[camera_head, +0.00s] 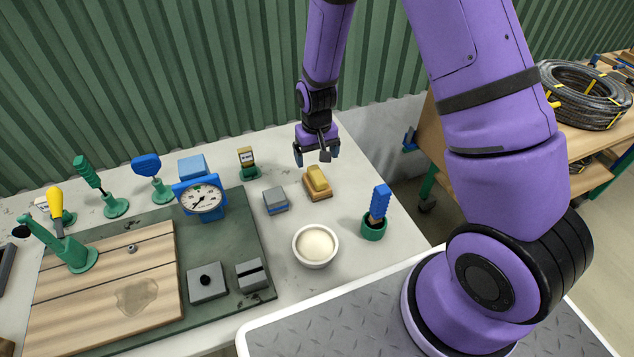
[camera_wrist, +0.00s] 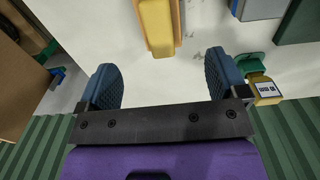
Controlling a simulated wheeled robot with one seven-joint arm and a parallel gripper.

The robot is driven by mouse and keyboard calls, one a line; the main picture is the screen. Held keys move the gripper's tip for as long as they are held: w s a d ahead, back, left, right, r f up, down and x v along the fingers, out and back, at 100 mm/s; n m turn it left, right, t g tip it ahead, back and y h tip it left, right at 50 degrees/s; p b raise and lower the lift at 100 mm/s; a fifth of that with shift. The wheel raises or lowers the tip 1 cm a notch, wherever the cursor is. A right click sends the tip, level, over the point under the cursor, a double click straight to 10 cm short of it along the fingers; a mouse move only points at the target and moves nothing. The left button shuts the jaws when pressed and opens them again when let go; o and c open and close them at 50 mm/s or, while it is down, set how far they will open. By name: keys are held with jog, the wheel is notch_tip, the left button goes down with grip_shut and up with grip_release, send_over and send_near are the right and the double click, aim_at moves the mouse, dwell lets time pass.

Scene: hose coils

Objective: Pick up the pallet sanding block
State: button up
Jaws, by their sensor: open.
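A yellow block on a tan, wood-coloured base (camera_head: 317,181) lies on the pale worktop; it also shows at the top of the wrist view (camera_wrist: 157,28). A smaller grey-and-blue block (camera_head: 275,201) lies just left of it and is partly seen in the wrist view (camera_wrist: 259,9). No readable label tells which of the two is the sanding block. My gripper (camera_head: 317,156) is open and empty, above the worktop and a little behind the yellow block. In the wrist view my two blue fingers (camera_wrist: 163,82) are wide apart, with bare worktop between them.
A white bowl (camera_head: 316,246) and a blue-handled tool in a green cup (camera_head: 375,214) stand in front. A labelled item on a green base (camera_head: 247,163) and a dial gauge (camera_head: 202,199) stand left. A green corrugated wall (camera_head: 150,80) rises behind.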

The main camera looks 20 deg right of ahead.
aim_at(317, 173)
jog(key=shift+f, duration=4.75)
jog(key=c, duration=1.1)
jog(key=shift+r, duration=0.1)
notch_tip(317, 173, up, 10)
jog(key=shift+f, duration=0.1)
